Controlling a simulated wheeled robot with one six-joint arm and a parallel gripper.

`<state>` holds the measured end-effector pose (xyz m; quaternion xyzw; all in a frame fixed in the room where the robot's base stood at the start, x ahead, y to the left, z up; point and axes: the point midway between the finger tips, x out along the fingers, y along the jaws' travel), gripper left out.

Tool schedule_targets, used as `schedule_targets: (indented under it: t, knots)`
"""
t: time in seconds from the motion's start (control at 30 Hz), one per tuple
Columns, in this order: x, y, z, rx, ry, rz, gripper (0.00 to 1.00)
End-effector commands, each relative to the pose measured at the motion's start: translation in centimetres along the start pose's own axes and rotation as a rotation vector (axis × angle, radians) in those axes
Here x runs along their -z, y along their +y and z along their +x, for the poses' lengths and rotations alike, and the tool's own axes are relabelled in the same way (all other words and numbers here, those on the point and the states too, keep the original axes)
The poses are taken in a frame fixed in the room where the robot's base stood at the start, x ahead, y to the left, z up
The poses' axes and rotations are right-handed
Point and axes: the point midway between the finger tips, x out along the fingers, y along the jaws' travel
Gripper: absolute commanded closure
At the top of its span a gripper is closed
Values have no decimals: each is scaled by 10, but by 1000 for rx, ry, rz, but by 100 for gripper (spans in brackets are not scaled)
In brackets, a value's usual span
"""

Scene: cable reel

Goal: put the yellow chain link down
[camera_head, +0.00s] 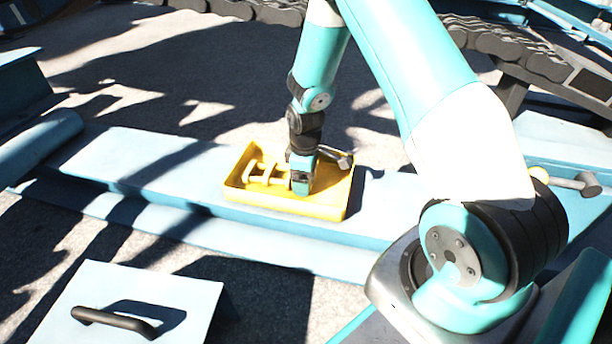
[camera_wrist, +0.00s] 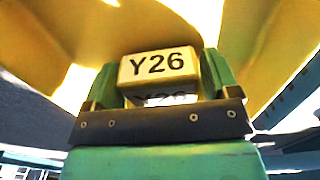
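The yellow chain link (camera_head: 262,175) is low inside a shallow yellow tray (camera_head: 325,211), toward its left side. My gripper (camera_head: 301,186) reaches down into the tray at the link's right end. In the wrist view, a yellow block with a white "Y26" label (camera_wrist: 158,64) sits between my green fingers, which are against its sides; it appears to be the link's end. My gripper is shut on it. The link's underside is hidden, so I cannot tell whether it touches the tray floor.
A grey metal piece (camera_head: 338,157) lies at the tray's back right. The tray rests on a long pale blue beam (camera_head: 140,165). A pale panel with a dark handle (camera_head: 114,322) is at front left. Dark chains (camera_head: 505,45) run along the back.

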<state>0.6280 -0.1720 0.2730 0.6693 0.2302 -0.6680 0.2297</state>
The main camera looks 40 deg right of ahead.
Motion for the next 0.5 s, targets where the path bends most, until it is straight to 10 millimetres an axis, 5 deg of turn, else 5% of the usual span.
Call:
schedule_targets:
  t: [0.37,0.5]
  knots:
    - [0,0,-4,-1,1,0,7]
    - [0,0,-27,-1,1,0,7]
